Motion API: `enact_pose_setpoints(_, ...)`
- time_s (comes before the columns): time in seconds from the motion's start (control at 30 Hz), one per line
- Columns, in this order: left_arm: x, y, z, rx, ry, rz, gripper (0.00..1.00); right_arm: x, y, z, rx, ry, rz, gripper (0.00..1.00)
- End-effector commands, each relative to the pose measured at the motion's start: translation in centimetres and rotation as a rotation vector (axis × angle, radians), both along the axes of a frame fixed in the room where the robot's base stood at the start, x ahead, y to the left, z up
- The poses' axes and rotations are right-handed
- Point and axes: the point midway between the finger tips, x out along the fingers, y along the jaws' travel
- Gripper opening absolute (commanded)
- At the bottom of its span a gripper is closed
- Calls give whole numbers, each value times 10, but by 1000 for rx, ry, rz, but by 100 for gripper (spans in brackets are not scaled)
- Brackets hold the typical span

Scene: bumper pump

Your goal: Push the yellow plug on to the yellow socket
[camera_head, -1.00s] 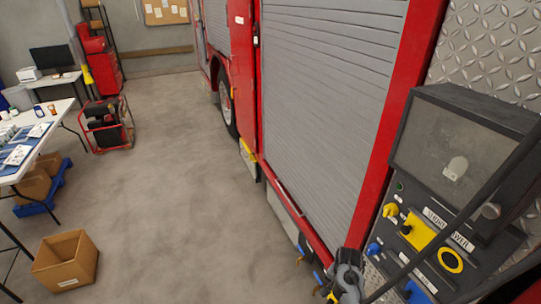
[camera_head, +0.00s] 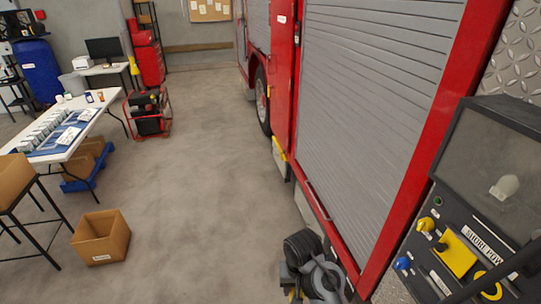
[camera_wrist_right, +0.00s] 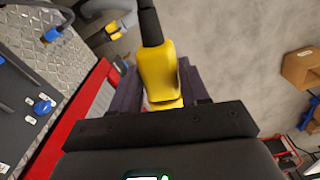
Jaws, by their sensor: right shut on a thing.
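The yellow plug (camera_wrist_right: 157,72), with a black cable or boot at its top end, sits between the dark fingers of my right gripper (camera_wrist_right: 160,92) in the right wrist view. The gripper is shut on it. In the head view, a dark grey part of one of my arms (camera_head: 318,272) shows at the bottom middle; its jaws and the plug cannot be made out there. The control panel (camera_head: 450,215) at the right bears a yellow square fitting (camera_head: 456,252) and a yellow ring (camera_head: 490,291). I cannot tell which is the socket. My left gripper is not clearly seen.
The red truck's side and grey shutter (camera_head: 375,110) stand beside the panel. A blue plug (camera_wrist_right: 50,36) shows in the right wrist view. A cardboard box (camera_head: 101,238) and a white table (camera_head: 62,135) are at the left.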

Motion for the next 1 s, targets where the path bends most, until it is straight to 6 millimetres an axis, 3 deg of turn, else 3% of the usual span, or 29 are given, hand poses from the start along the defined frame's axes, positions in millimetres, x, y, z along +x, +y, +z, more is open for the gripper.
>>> enact_pose_setpoints(0.37,0,0,0,0,0,0,55,1,0,0,1,-1,0,18)
enact_pose_setpoints(0.63,0,2,0,8,0,-6,55,18,8,-3,-1,-1,-23,18)
enact_pose_setpoints(0.73,0,3,0,12,0,-8,55,30,3,-13,-3,0,-87,18)
enact_pose_setpoints(1.0,0,3,0,12,0,-8,55,50,-34,-45,0,3,-268,18)
